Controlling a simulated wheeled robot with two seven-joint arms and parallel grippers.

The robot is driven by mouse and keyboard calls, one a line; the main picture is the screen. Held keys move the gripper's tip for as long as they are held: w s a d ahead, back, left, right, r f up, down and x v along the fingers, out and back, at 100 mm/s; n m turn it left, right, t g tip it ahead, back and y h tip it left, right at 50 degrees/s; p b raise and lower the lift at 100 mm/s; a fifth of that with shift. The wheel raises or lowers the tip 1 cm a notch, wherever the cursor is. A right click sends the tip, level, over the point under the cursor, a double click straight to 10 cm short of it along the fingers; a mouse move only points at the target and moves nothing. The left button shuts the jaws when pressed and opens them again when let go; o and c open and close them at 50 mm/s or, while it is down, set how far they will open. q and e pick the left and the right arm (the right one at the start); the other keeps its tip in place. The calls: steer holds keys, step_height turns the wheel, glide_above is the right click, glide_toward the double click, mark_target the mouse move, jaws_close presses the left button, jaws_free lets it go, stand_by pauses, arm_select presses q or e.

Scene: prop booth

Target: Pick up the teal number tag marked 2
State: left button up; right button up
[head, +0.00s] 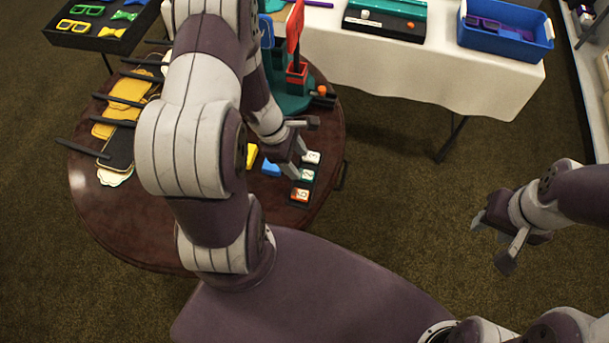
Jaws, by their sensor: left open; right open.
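The teal number tag marked 2 (307,174) stands in a short row of tags at the right edge of the round dark-red table (150,245). A tag that looks like a 3 (312,157) is behind it. An orange tag (300,194) with a hard-to-read number is in front of it. My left gripper (303,147) is open and empty, close to the row near the tag 3, with one finger near the left side of the tags. Its exact height above them is unclear. My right gripper (492,242) is open and empty over the floor, far right of the table.
A yellow piece (251,156) and a blue piece (270,168) lie left of the tags. A teal stand (290,102) with a red paddle (294,28) is behind my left gripper. Masks on dark sticks (124,92) lie at left. A white-clothed table (400,70) holds a blue bin (503,38).

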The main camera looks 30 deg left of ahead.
mark_target(311, 175)
arm_select(q)
steer(key=x, duration=0.3)
steer(key=d+x, duration=0.1)
steer(key=x, duration=0.2)
steer(key=shift+w+b, duration=0.15)
steer(key=shift+b, duration=0.25)
steer(key=shift+r, duration=0.1)
steer(key=c, duration=1.1)
